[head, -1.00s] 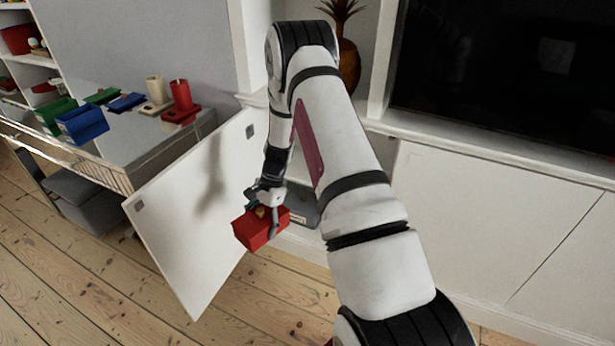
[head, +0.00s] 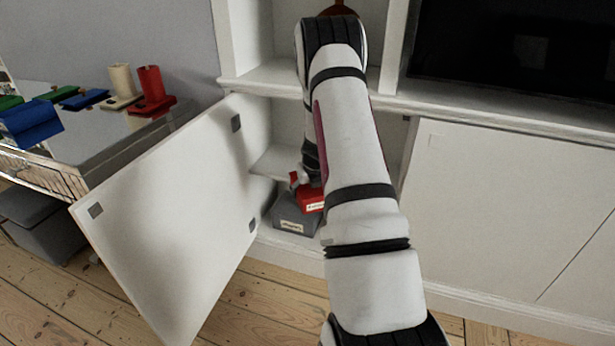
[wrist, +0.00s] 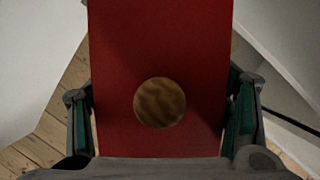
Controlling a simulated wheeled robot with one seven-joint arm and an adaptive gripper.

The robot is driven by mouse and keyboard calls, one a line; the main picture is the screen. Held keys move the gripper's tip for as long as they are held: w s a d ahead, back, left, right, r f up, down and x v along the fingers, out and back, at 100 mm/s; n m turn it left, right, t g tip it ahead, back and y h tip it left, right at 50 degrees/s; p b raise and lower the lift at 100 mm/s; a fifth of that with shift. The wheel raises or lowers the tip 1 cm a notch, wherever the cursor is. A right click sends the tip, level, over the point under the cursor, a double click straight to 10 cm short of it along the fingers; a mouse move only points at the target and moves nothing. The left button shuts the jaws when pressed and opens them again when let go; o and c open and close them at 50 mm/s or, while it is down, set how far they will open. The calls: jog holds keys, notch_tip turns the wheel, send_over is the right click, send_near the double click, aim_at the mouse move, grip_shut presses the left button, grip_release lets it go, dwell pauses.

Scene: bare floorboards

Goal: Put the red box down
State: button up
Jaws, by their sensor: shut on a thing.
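The red box (head: 309,199) is at the opening of the low cabinet in the head view, just above or on a grey box (head: 291,222); I cannot tell whether they touch. My arm partly hides it. In the wrist view the red box (wrist: 160,50) fills the middle, with a round wooden knob (wrist: 160,103) on its face. My gripper (wrist: 160,112) is shut on the red box, one finger on each side. In the head view the gripper is mostly hidden behind my arm.
The open white cabinet door (head: 165,215) stands out to the left of the opening. A shelf board (head: 275,163) lies inside the cabinet. A side table (head: 125,140) holds blue, green, red and beige items. Bare floorboards (head: 250,300) lie in front.

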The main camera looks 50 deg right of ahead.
jog(key=d+m, duration=0.1)
jog(key=d+f+m+b, duration=0.1)
jog(key=d, duration=0.1)
jog(key=shift+s+d+f+m+g+h, duration=0.1)
jog(key=shift+m+g+h, duration=0.2)
jog(key=shift+h, duration=0.1)
jog(key=shift+d, duration=0.25)
jog(key=w+d+b, duration=0.2)
jog(key=w+d, duration=0.3)
jog(key=w+d+b, duration=0.2)
jog(key=w+d, duration=0.3)
jog(key=shift+w+d, duration=0.2)
jog(key=shift+d, duration=0.1)
jog(key=shift+w+d+b, duration=0.55)
jog(key=shift+w+d, duration=0.45)
jog(key=shift+d, duration=0.05)
jog(key=shift+f+b, duration=0.5)
jog(key=shift+f, duration=0.2)
jog(key=shift+f, duration=0.1)
jog(key=o, duration=1.4)
jog(key=shift+o, duration=0.2)
